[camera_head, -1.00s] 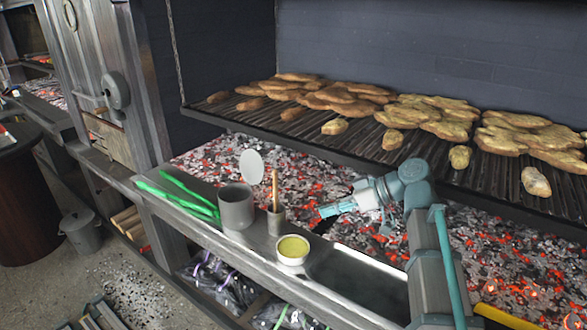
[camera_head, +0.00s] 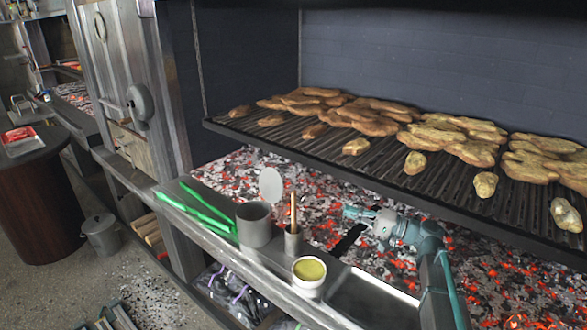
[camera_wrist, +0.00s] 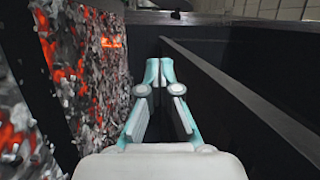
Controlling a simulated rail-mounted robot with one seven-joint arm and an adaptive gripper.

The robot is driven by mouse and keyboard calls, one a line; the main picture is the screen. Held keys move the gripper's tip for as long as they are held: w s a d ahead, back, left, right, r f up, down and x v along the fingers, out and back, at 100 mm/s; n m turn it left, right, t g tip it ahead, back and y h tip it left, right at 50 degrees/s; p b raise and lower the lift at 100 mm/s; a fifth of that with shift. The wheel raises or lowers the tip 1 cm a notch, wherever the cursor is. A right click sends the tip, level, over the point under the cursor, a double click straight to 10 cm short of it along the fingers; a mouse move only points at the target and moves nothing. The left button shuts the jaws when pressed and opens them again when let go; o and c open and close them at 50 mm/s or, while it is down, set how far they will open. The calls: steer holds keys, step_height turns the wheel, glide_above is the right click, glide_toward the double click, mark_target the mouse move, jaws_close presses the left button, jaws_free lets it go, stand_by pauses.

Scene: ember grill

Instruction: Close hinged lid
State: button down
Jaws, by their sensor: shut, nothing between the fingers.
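A grey cylindrical canister (camera_head: 254,226) stands upright on the metal ledge. Its round pale lid (camera_head: 271,185) is open, standing roughly upright above the canister's back right rim. My gripper (camera_head: 348,212) is to the right of the canister and lid, apart from both, over or near the coal bed. In the wrist view its fingers (camera_wrist: 159,72) are together with nothing between them. The canister and lid do not show in the wrist view.
A small grey cup with a wooden-handled tool (camera_head: 293,240) and a white bowl of yellow-green sauce (camera_head: 308,275) stand right of the canister. Green tongs (camera_head: 195,205) lie to its left. Behind are glowing coals (camera_head: 235,172) and a grill rack (camera_head: 330,145) with meat.

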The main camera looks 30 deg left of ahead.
mark_target(274, 185)
steer(key=w+r+m+t+p, duration=0.2)
steer(key=w+r+m+p, duration=0.1)
steer(key=m+p, duration=0.2)
steer(key=s+a+r+p, duration=0.1)
steer(key=s+a+p, duration=0.1)
steer(key=a, duration=0.8)
steer(key=s+a+r+p, duration=0.1)
steer(key=a+p, duration=0.4)
steer(key=a, duration=0.6)
steer(key=shift+s+r, duration=0.3)
steer(key=shift+s, duration=0.35)
steer(key=shift+s+b, duration=0.15)
steer(key=shift+b, duration=0.2)
steer(key=shift+s+a+r+b, duration=0.15)
steer(key=shift+s+r+b, duration=0.15)
steer(key=shift+r+b, duration=0.25)
steer(key=shift+f, duration=0.1)
